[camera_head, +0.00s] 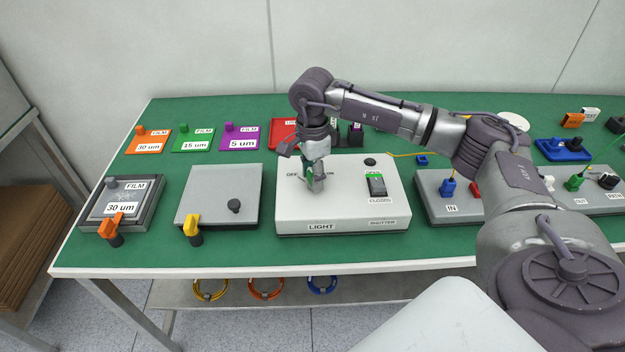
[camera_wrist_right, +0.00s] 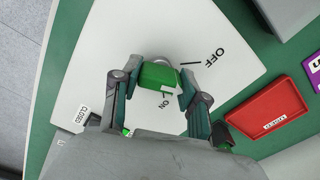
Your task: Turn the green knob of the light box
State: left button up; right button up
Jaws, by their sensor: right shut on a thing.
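The light box (camera_head: 342,218) is a white box labelled LIGHT and SHUTTER near the middle of the green table. Its top also fills much of the right wrist view (camera_wrist_right: 110,40). The green knob (camera_wrist_right: 158,76) stands on it beside the OFF and ON marks. My right gripper (camera_head: 315,183) reaches down onto the box top from above. In the right wrist view its two fingers are shut on the green knob, one on each side. In the head view the fingers mostly hide the knob. My left gripper is not in view.
On the box, right of the knob, are a green shutter switch (camera_head: 376,185) and a black button (camera_head: 370,161). A grey plate unit (camera_head: 215,185) stands to the left. A red tray (camera_head: 284,133) lies behind. A connector box (camera_head: 430,210) stands to the right, partly behind my arm.

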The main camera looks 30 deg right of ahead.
jog(key=shift+n+b, duration=1)
jog(key=shift+n, duration=1.3)
jog(key=shift+r, duration=0.1)
jog(key=o, duration=1.1)
jog(key=shift+o, duration=0.2)
notch_tip(320, 180, up, 12)
